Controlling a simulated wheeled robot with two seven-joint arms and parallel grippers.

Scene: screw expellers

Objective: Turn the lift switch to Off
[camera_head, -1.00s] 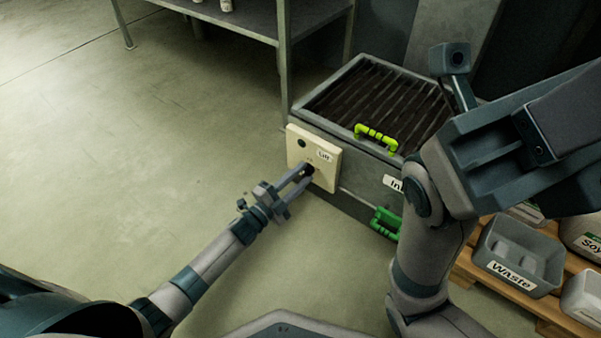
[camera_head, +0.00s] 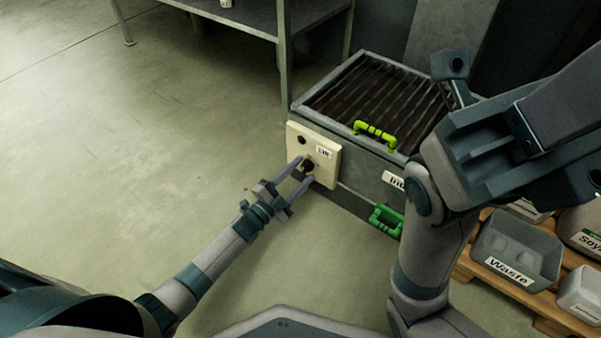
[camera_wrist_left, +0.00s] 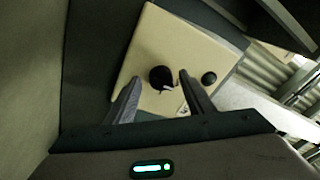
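The lift switch is a black knob (camera_head: 308,165) on a cream panel (camera_head: 326,172) with a small label (camera_head: 324,153), fixed to the side of a grey machine. In the left wrist view the dark knob (camera_wrist_left: 162,78) shows on the panel (camera_wrist_left: 150,40), just beyond and between the fingertips. My left gripper (camera_head: 303,169) is open, its fingers spread and pointing at the knob, holding nothing. I cannot tell whether a finger touches the panel. My right arm (camera_head: 440,200) stands on the right; its fingers are not clearly visible.
The grey machine has a slatted top (camera_head: 375,100), a yellow-green handle (camera_head: 376,134) and a green handle (camera_head: 386,220). A grey Waste bin (camera_head: 518,245) and white containers sit on a wooden pallet at the right. A metal table (camera_head: 284,50) stands behind. The left floor is clear.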

